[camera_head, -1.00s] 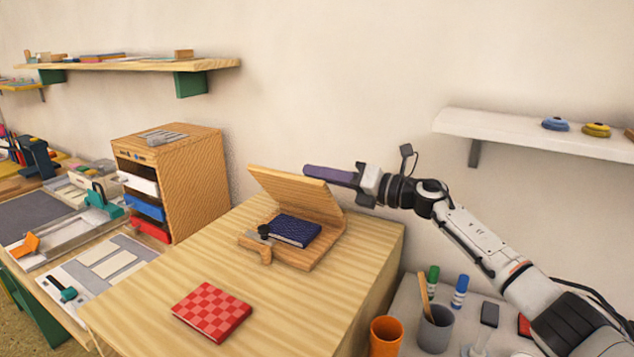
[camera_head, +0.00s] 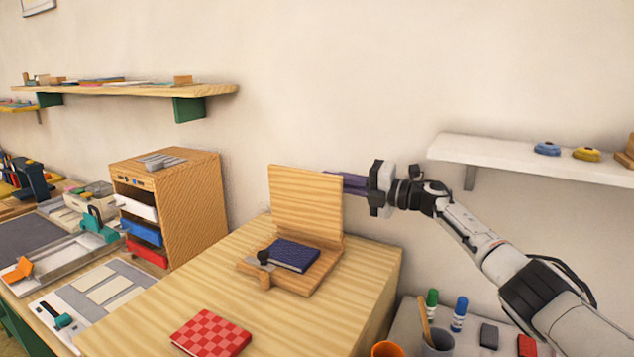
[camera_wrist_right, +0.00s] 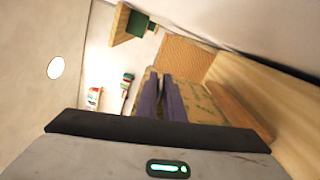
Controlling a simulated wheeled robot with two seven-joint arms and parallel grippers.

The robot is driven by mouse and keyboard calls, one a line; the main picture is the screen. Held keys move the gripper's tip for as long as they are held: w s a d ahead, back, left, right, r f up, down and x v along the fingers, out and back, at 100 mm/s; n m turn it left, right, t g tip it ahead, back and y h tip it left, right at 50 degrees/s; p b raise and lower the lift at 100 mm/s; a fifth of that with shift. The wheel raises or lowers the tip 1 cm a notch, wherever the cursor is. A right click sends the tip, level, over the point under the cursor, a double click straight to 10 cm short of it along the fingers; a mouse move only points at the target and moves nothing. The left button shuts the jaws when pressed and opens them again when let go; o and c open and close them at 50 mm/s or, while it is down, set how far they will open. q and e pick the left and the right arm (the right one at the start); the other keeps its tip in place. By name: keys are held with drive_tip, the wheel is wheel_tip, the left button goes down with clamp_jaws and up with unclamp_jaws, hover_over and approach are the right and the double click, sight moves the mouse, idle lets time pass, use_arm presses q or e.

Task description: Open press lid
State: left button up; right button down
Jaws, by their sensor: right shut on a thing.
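The wooden press stands on the wooden cabinet top. Its lid (camera_head: 305,200) is raised and nearly upright at the back of the press base (camera_head: 298,281). A dark blue book (camera_head: 292,255) lies on the base, beside a small black knob (camera_head: 263,257) at the front. My right gripper (camera_head: 350,183) reaches in from the right at the lid's upper right edge; its purple fingers are partly hidden behind the lid. In the right wrist view the fingers (camera_wrist_right: 161,98) are close together, shut on the lid; the contact itself is hard to see. My left gripper is out of view.
A red checkered book (camera_head: 210,334) lies at the front of the cabinet top. A wooden drawer unit (camera_head: 195,205) stands to the left. A white shelf (camera_head: 510,158) hangs at right. Markers and cups stand on the lower surface at right. The cabinet top's middle is clear.

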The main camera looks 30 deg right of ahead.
drive_tip(key=shift+d, duration=0.15)
drive_tip(key=c, duration=1.9)
unclamp_jaws()
drive_tip(key=shift+f, duration=0.1)
drive_tip(key=b+v, duration=0.1)
drive_tip(key=v, duration=0.9)
drive_tip(key=shift+s, duration=0.2)
